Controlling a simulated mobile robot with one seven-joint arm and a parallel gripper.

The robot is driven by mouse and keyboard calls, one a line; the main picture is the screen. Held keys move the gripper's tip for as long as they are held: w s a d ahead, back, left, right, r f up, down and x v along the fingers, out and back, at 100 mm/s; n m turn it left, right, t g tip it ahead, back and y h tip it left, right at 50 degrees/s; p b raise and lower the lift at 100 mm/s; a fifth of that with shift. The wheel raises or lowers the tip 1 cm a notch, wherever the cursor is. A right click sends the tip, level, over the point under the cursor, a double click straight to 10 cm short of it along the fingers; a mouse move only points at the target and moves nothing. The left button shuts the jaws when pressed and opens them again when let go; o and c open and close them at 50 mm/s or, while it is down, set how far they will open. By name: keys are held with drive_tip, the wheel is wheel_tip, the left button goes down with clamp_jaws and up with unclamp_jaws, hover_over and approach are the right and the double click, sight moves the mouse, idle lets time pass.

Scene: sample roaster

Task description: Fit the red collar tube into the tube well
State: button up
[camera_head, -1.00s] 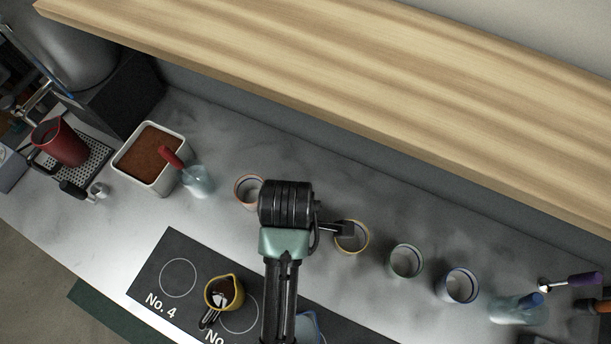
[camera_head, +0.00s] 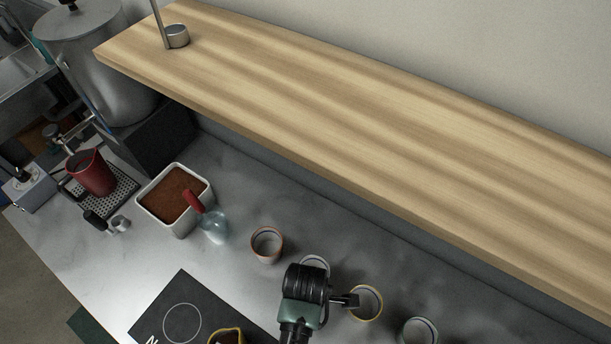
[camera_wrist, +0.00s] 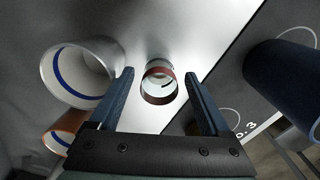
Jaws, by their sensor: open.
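A short tube with a dark red collar (camera_wrist: 158,84) shows in the wrist view on the pale counter, between my fingers. My gripper (camera_wrist: 160,74) is open, with one blue finger on each side of the tube and no visible contact. I cannot tell the height gap between fingertips and tube. In the head view my wrist (camera_head: 305,285) hides the fingers and the tube. I cannot make out a tube well for certain in either view.
Cups stand close by: one with an orange rim (camera_head: 267,244), one with a yellow rim (camera_head: 366,303), one greenish (camera_head: 418,331). A blue-lined cup (camera_wrist: 80,75) is left in the wrist view, a dark blue vessel (camera_wrist: 285,75) right. A wooden shelf (camera_head: 350,130) overhangs the back.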

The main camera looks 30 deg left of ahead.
drive_tip(key=shift+f, duration=1.4)
drive_tip(key=shift+c, duration=0.2)
clamp_jaws()
